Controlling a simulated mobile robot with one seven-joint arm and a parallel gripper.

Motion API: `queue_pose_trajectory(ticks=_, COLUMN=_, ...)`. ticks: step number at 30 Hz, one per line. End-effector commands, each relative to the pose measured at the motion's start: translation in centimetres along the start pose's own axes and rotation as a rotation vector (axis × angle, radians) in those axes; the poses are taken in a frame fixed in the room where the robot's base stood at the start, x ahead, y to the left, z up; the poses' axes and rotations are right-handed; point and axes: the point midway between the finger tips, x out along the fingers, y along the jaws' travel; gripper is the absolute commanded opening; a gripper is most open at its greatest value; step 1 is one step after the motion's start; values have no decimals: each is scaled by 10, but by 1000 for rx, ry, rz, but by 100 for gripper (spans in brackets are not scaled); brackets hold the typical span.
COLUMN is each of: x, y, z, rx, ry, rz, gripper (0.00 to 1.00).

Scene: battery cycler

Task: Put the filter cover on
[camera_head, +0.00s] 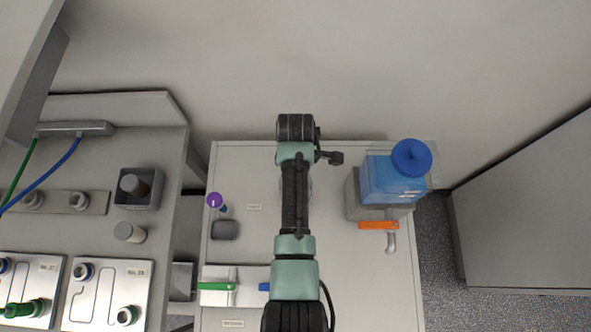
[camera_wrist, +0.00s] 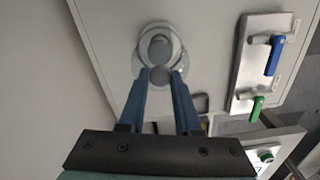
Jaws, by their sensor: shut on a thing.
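My gripper (camera_wrist: 161,75) shows in the wrist view with its two blue-grey fingers apart, closed on a small grey round part between the tips. I take this part to be the knob of the filter cover (camera_wrist: 161,77). Just beyond it is a pale round filter housing (camera_wrist: 138,62) with a darker grey round centre, on the light worktop. The cover and housing overlap in this view, so I cannot tell whether they touch. In the head view my arm hides the gripper and the cover; only a sliver of a pale rim shows beside the arm.
A blue-capped container (camera_head: 390,180) stands on a grey block at the right, above an orange-handled tap (camera_head: 378,225). A purple-topped item (camera_head: 214,200) and a dark box (camera_head: 224,230) are at left. Green (camera_head: 216,286) and blue valve handles (camera_wrist: 273,55) sit on a plate.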

Motion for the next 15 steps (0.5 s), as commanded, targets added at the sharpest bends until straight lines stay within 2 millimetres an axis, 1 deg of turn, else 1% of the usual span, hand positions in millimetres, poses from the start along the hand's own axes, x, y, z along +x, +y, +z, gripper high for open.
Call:
queue_pose_trajectory(ticks=1, x=7, y=0, z=0, rx=0, ry=0, rz=1, gripper=0)
queue_pose_trajectory(ticks=3, x=13, y=1, z=0, rx=0, ry=1, rz=1, gripper=0)
queue_pose_trajectory(ticks=15, x=42, y=1, z=0, rx=0, ry=0, rz=1, gripper=0)
